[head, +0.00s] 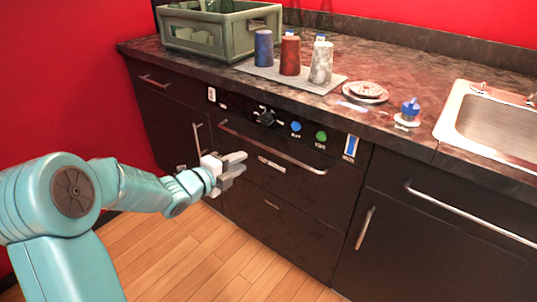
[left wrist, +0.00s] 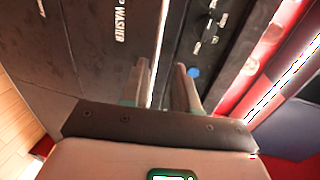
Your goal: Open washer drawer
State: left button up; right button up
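The washer drawer (head: 300,172) is a dark front panel under the counter, and it looks shut. A long silver bar handle (head: 270,147) runs across its upper part. White WASHER lettering shows on the dark panel in the left wrist view (left wrist: 119,24). My left gripper (head: 244,163) is at the left part of the drawer front, close to the handle, fingers pointing right. In the left wrist view its two fingers (left wrist: 163,85) are apart, with the bright handle line (left wrist: 156,75) showing between them. Contact with the handle is unclear. My right gripper is in neither view.
Above the handle is a control strip with a black knob (head: 265,117) and blue and green buttons. The wooden floor (head: 190,255) in front is clear.

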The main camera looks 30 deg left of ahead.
aim_at(268, 148)
pick_arm(q)
jog(key=b+x, duration=0.1)
jog(key=x, duration=1.2)
jog(key=shift+w+a+f, duration=0.1)
jog(key=shift+w+f, duration=0.05)
jog(key=shift+w, duration=0.05)
grip_shut()
